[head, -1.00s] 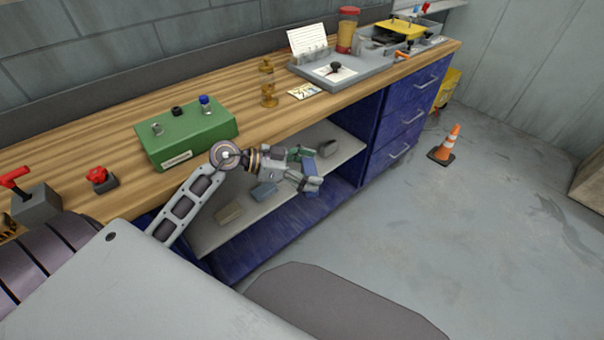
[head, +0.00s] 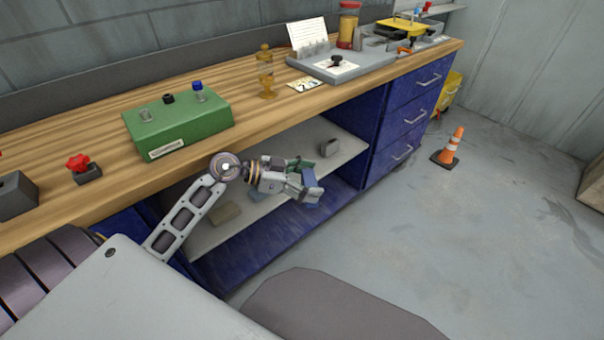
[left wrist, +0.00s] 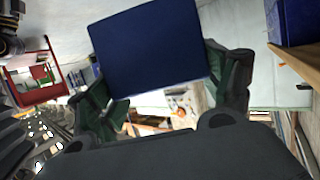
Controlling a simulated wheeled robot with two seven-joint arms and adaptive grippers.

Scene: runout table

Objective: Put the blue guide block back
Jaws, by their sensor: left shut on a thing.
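My left gripper (head: 308,178) is shut on the blue guide block (head: 311,187), in front of the open shelf of the bench. In the left wrist view the block (left wrist: 148,50) is a large dark blue face, slightly tilted, between the two green-padded fingers. On the pale shelf (head: 281,153) lie a beige block (head: 224,213), a blue-grey block (head: 257,196) partly hidden behind the gripper, and a grey block (head: 330,147) farther right. My right gripper is not in view.
The wooden bench top (head: 70,130) overhangs the shelf. A green box (head: 180,125) with knobs stands on it. Blue drawers (head: 404,120) close off the shelf's right side. An orange cone (head: 448,148) stands on the floor.

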